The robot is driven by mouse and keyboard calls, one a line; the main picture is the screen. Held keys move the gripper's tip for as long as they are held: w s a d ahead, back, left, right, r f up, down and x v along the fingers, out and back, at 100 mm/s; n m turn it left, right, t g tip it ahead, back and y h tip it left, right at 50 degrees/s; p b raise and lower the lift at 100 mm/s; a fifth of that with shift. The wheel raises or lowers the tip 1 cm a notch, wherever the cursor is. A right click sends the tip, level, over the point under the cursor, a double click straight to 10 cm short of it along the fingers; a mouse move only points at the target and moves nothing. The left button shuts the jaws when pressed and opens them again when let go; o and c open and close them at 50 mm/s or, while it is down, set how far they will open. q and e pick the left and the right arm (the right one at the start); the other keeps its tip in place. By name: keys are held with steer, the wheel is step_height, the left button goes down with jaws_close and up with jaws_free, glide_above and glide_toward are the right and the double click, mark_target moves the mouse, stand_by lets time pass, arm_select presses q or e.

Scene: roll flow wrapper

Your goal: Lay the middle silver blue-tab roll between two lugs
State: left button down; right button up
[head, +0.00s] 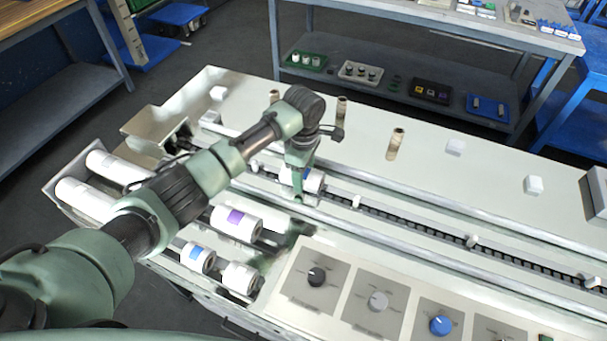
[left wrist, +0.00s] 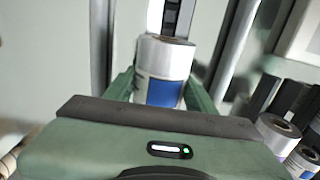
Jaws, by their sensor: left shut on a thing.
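My left gripper (head: 302,188) is shut on a silver-white roll with a blue tab (head: 315,182), over the chain channel (head: 410,221). In the left wrist view the roll (left wrist: 163,62) sits between the two green fingers, its blue patch low on the right. Along the channel, one pale lug (head: 255,167) stands to the roll's left and another lug (head: 356,202) to its right. I cannot tell whether the roll touches the channel. Further lugs (head: 472,240) stand farther right. My right gripper is out of view.
Near the front left lie a purple-tab roll (head: 237,222), another blue-tab roll (head: 197,258) and a plain-looking roll (head: 240,278). Larger white rolls (head: 112,166) lie farther left. Knobs (head: 440,325) sit on the front panel. Brown posts (head: 396,144) stand behind the channel.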

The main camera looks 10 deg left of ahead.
arm_select(q)
steer(key=shift+f, duration=0.55)
stand_by(0.4)
steer(key=shift+c, duration=2.2)
jaws_free()
step_height(320, 180, up, 8)
steer(key=shift+f+b, duration=0.1)
steer(key=shift+b, duration=0.2)
